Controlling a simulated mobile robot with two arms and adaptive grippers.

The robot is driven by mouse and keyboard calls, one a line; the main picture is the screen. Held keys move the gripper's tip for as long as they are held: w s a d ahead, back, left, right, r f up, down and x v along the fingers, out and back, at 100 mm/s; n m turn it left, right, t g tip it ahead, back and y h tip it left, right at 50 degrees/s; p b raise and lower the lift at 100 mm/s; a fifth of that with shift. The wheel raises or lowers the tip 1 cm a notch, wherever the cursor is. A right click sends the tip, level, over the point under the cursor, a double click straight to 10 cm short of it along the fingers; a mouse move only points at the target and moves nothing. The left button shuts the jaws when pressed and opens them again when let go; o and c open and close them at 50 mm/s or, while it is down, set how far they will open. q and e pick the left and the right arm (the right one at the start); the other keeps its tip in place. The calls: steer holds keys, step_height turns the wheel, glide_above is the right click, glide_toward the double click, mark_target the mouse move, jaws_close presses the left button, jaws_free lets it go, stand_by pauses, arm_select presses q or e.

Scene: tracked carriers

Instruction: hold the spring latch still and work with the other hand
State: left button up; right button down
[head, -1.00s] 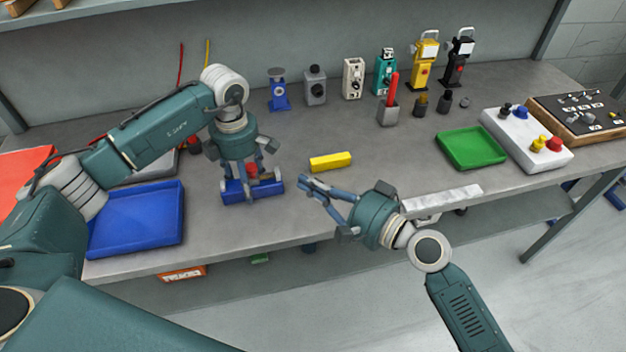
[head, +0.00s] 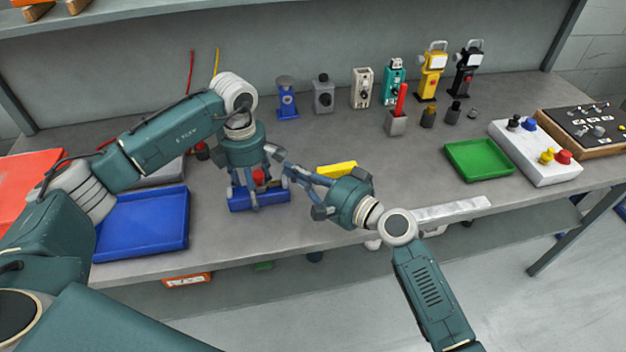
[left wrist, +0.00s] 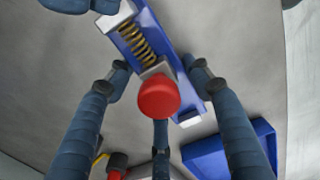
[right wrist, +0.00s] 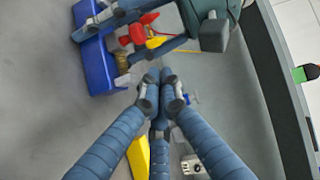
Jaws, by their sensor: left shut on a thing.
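The spring latch is a blue channel (head: 270,199) on the bench with a coil spring (left wrist: 138,45) and a red knob (left wrist: 158,98); in the right wrist view its blue side (right wrist: 98,66) shows at upper left. My left gripper (head: 256,198) comes down over the latch from above. Its fingers (left wrist: 160,80) straddle the blue channel and are shut on it, with the knob between them. My right gripper (head: 283,162) is just right of the latch, fingertips pointing at it but apart from it. In the right wrist view its fingertips (right wrist: 160,90) are drawn together with nothing between them.
A yellow block (head: 338,169) lies behind my right gripper. A blue tray (head: 142,250) is left of the latch. A green tray (head: 480,160) and a white panel with knobs (head: 530,155) stand to the right. Several small devices line the back.

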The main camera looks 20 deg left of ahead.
mark_target(259, 181)
steer(key=shift+s+a+f, duration=0.15)
steer(key=shift+s+a, duration=0.3)
steer(key=shift+a, duration=0.4)
steer(key=shift+s+a+f, duration=0.15)
steer(key=shift+s+a, duration=0.25)
steer(key=shift+a, duration=0.4)
